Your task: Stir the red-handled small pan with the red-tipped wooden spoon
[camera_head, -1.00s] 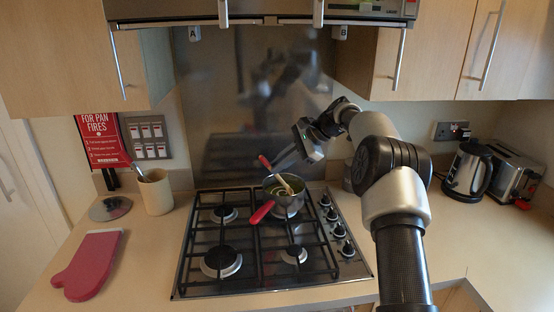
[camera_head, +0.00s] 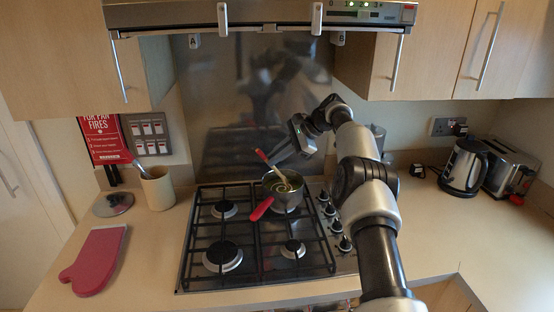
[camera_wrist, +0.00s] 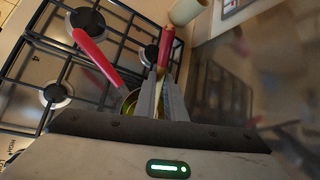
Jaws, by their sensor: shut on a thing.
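The small pan (camera_head: 291,204) with a red handle (camera_head: 262,209) stands on the back right of the hob. Its handle points to the front left. My gripper (camera_head: 273,160) is above the pan's back edge, shut on the wooden spoon (camera_head: 277,173). The spoon's red tip (camera_head: 261,154) points up and left, and its lower end reaches into the pan. In the wrist view the red tip (camera_wrist: 167,42) sticks out beyond my fingers, and the pan's red handle (camera_wrist: 98,58) shows at the left. The pan's bowl is mostly hidden there.
The hob (camera_head: 225,265) has black grates, with knobs on its right. A utensil pot (camera_head: 158,190), a round lid (camera_head: 113,205) and a red oven mitt (camera_head: 94,262) are on the left counter. A kettle (camera_head: 463,168) and toaster (camera_head: 510,170) stand right. The extractor hood (camera_head: 270,16) hangs above.

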